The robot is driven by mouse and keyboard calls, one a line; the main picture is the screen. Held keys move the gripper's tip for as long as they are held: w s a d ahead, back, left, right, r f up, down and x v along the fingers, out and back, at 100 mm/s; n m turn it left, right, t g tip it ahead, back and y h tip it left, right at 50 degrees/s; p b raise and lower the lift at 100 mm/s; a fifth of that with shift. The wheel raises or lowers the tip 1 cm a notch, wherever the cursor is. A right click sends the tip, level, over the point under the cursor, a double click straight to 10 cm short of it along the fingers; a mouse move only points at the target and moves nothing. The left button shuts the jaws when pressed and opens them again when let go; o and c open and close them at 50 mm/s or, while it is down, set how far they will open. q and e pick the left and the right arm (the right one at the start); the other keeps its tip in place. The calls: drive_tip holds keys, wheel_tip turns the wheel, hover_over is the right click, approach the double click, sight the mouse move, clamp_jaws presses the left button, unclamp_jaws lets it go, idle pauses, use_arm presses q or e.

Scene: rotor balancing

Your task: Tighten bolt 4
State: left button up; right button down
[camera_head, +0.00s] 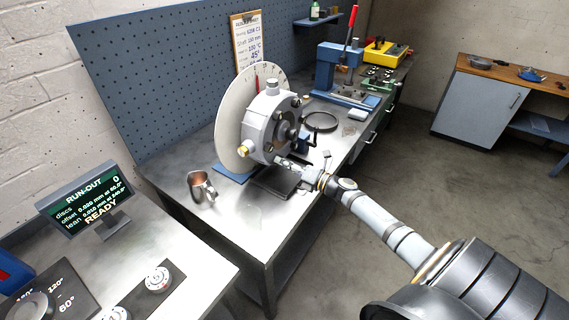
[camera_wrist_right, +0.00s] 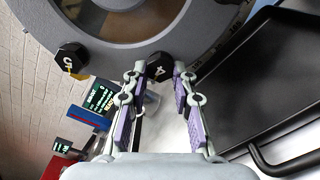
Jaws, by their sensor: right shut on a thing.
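The rotor (camera_head: 262,125) stands upright on the bench, a grey hub with bolts around its rim in front of a large pale disc (camera_head: 228,120). My right gripper (camera_head: 284,162) reaches in from the right to the hub's lower edge. In the right wrist view, the dark bolt 4 (camera_wrist_right: 159,66) carries a white "4" at the bottom of the grey ring (camera_wrist_right: 115,38). My right gripper (camera_wrist_right: 158,72) is shut on bolt 4, a fingertip on each side. Another dark bolt (camera_wrist_right: 71,57) with a yellow mark is to its left. My left gripper is out of view.
A run-out display (camera_head: 85,200) reading READY stands at the left. A metal jug (camera_head: 201,187) is on the bench left of the rotor. A dark plate (camera_head: 275,182) lies below the hub. A blue press (camera_head: 340,75) with a red handle stands behind.

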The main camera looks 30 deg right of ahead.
drive_tip(key=shift+r+m+p, duration=0.15)
drive_tip(key=shift+m+p, duration=1.7)
drive_tip(key=shift+m, duration=2.9)
drive_tip(key=shift+r+m+p, duration=0.15)
drive_tip(key=shift+m+p, duration=1.7)
drive_tip(key=shift+m, duration=2.9)
drive_tip(key=c, duration=1.1)
unclamp_jaws()
drive_tip(key=v, duration=1.2)
